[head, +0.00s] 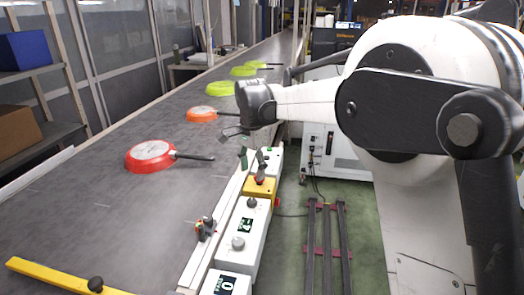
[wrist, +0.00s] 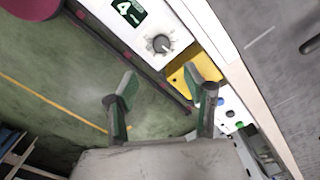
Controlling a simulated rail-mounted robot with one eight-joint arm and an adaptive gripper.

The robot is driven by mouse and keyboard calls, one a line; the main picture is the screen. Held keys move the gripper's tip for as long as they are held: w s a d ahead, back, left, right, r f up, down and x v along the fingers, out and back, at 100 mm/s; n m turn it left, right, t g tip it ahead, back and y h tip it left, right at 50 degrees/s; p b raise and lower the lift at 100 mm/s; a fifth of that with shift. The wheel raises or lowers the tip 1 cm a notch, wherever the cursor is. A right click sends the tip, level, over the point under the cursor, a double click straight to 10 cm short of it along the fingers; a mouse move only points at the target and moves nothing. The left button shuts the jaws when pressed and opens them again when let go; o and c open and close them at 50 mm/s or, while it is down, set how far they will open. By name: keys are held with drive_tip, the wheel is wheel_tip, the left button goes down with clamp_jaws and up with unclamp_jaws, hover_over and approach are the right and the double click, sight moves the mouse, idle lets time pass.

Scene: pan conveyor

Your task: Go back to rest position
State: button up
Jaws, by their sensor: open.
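My arm reaches in from the right in the head view. My gripper (head: 252,158) hangs over the near side edge of the conveyor, above the row of control boxes. In the wrist view my gripper (wrist: 165,80) has its two fingers spread well apart with nothing between them. Below the fingers are a yellow box (wrist: 190,76), a white control box (wrist: 143,28) and the green floor.
The grey conveyor (head: 110,225) carries a red pan (head: 150,154), an orange pan (head: 202,114) and green pans (head: 220,88) farther back. Control boxes (head: 243,240) line its right edge. A yellow bar (head: 60,277) crosses the near end. Dark rails (head: 326,240) lie on the floor.

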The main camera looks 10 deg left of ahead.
drive_tip(key=s+d+r+n+t, duration=0.2)
drive_tip(key=s+d+r, duration=0.3)
drive_tip(key=s+d, duration=0.3)
drive_tip(key=s+d+r+n+t, duration=0.15)
drive_tip(key=s+d+r, duration=0.4)
drive_tip(key=d, duration=0.55)
drive_tip(key=s+d+f+n+t, duration=0.2)
drive_tip(key=s+d, duration=0.4)
drive_tip(key=s, duration=0.3)
drive_tip(key=s+d+f+n+t+p, duration=0.1)
drive_tip(key=s+d+f, duration=0.3)
drive_tip(key=s, duration=0.6)
drive_tip(key=shift+s+d+n+t, duration=0.35)
drive_tip(key=shift+d+n, duration=0.3)
drive_tip(key=shift+d, duration=0.2)
